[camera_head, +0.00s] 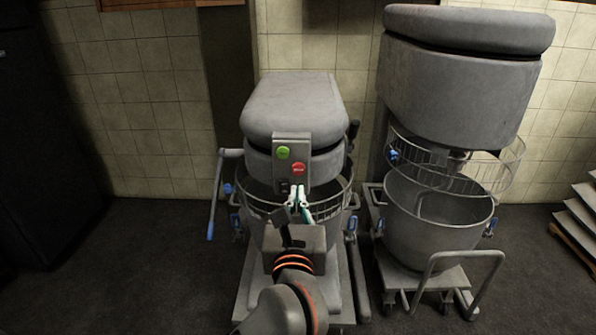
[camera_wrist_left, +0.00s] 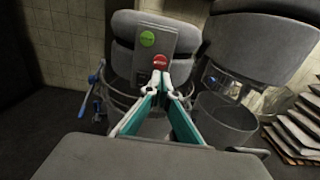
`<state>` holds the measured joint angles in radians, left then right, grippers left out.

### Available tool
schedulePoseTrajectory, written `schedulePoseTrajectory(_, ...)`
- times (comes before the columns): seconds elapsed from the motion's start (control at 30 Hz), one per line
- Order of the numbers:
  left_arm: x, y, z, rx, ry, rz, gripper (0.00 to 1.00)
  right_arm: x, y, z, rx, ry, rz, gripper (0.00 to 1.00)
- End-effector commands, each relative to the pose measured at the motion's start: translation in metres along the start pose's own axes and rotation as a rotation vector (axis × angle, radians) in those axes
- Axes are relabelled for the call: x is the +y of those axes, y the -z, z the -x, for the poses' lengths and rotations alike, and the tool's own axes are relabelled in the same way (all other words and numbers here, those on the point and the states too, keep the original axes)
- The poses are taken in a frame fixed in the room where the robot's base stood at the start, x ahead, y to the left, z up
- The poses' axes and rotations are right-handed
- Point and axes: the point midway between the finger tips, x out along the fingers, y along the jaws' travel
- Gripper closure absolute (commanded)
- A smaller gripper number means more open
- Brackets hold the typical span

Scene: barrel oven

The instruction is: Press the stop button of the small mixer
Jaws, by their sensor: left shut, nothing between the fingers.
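The small mixer (camera_head: 290,105) stands in the middle of the head view, with a grey control panel (camera_head: 291,160) on its front. The panel has a green button (camera_head: 283,153) at upper left and a red stop button (camera_head: 299,169) at lower right. My left gripper (camera_head: 299,189) is shut and empty, its fingertips just below the red button. In the left wrist view the fingertips (camera_wrist_left: 161,76) point up at the red button (camera_wrist_left: 160,62) and lie just under it. I cannot tell whether they touch the panel. The green button (camera_wrist_left: 147,39) is clear of them. My right gripper is not in view.
A larger mixer (camera_head: 462,75) with a steel bowl (camera_head: 437,225) on a wheeled trolley stands to the right. A blue-handled lever (camera_head: 215,205) sticks out left of the small mixer. A wire guard (camera_head: 335,203) rings its bowl. The floor at left is clear.

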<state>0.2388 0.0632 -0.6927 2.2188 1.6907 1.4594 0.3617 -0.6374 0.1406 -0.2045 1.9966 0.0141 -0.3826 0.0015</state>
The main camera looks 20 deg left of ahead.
Motion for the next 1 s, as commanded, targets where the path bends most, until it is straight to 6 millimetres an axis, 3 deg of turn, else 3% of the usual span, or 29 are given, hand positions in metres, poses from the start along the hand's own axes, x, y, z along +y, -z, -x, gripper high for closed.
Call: schedulePoseTrajectory(1.0,0.0,0.001,-0.058,0.0,0.0,-0.001,1.0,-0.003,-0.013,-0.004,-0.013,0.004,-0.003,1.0)
